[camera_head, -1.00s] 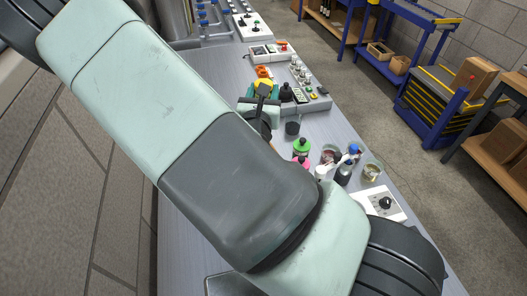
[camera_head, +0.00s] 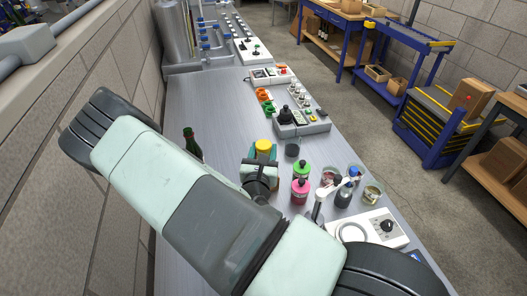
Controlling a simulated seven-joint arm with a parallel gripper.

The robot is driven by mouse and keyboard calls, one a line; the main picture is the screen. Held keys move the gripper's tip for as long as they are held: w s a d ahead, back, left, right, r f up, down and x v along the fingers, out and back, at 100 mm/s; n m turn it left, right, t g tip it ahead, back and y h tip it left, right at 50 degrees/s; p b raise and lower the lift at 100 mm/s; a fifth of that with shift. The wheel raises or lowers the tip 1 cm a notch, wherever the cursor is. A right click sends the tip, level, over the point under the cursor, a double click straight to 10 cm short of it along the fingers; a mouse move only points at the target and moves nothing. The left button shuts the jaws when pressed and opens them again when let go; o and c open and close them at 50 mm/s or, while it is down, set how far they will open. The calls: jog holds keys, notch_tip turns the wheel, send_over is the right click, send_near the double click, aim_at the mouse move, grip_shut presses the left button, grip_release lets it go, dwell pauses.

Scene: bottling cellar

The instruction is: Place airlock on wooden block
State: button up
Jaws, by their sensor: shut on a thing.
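My arm crosses the lower left and centre of the head view and covers much of the bench. My wrist, with a yellow cap and dark parts, shows at the picture's centre, over the bench. My gripper's fingers and whatever is between them are hidden below or behind the wrist. I cannot make out the airlock or the wooden block in this view.
A green glass bottle (camera_head: 192,148) stands left. A control box (camera_head: 302,124) lies beyond. The far-left bench (camera_head: 205,100) is clear.

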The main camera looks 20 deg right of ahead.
jog(key=shift+f, duration=0.15)
jog(key=o, duration=1.1)
